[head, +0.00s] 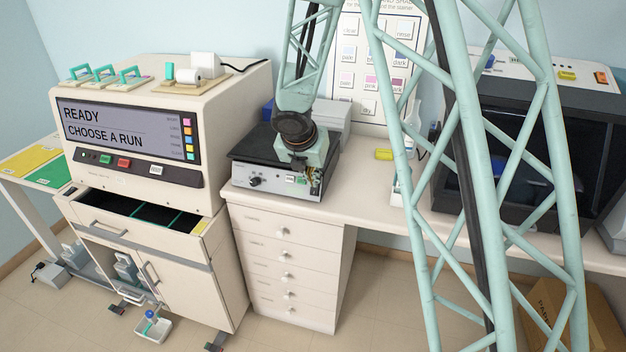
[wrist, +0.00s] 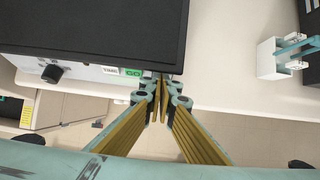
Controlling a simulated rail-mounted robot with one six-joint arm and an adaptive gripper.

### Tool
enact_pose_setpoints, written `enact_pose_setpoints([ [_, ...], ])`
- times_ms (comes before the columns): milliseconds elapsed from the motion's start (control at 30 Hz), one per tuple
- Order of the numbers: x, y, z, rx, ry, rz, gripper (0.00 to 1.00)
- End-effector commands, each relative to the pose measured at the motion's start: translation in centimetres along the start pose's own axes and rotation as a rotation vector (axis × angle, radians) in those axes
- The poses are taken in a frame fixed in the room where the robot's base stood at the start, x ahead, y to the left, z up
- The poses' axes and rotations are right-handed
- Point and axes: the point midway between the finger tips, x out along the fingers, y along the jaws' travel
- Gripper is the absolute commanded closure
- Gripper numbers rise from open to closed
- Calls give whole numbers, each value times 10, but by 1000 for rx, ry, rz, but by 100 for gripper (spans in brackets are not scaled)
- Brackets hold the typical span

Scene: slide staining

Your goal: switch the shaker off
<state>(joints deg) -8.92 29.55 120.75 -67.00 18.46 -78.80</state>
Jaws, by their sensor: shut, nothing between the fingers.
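The shaker (head: 247,176) is a grey box with a dark flat platform on top, standing on the bench. Its front panel has a black knob (wrist: 50,72), a small display and a green GO button (wrist: 133,72). In the head view a small reddish spot shows right of the green button, close to my gripper; it is too small to read. My gripper (head: 315,180) is shut and empty, pointing down at the right end of the front panel. In the wrist view its fingertips (wrist: 161,84) are at the panel just right of GO and hide what lies behind them. I cannot tell whether they touch.
A stainer (head: 190,110) with a screen reading "READY CHOOSE A RUN" stands left of the shaker, its drawer open. A grey box sits behind the shaker. Drawers are below.

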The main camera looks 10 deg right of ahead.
Motion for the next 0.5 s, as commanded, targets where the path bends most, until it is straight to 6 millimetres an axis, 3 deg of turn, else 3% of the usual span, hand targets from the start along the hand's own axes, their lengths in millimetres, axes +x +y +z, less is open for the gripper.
enact_pose_setpoints([
  [267, -4, 0, -2, 0, 0, 0, 100],
  [500, -19, -1, -11, 0, 0, 0, 100],
])
